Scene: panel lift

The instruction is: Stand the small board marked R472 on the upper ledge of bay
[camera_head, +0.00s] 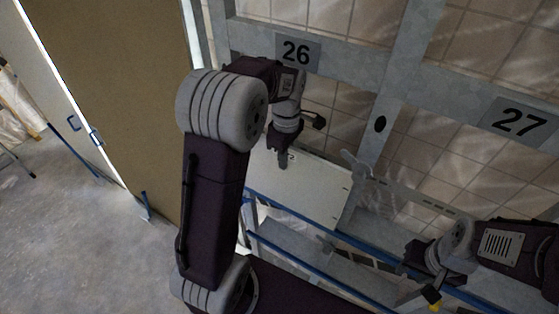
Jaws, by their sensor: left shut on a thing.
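A small white board (312,192) is in bay 26, tilted in the picture, with small dark marks near its right edge. No R472 label can be read. My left gripper (283,161) is shut on the board's upper edge, left of its middle. The board's lower edge is close to a blue-edged ledge (275,200); I cannot tell whether it touches. My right gripper (409,258) is at the lower right, apart from the board. Its fingers are small and dark, so their opening cannot be made out.
A grey metal frame carries signs 26 (297,52) and 27 (519,121), with a tiled wall (425,150) behind. A lower blue-edged ledge (300,268) runs below the board. A large brown panel (120,90) stands at the left; the concrete floor (70,240) there looks clear.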

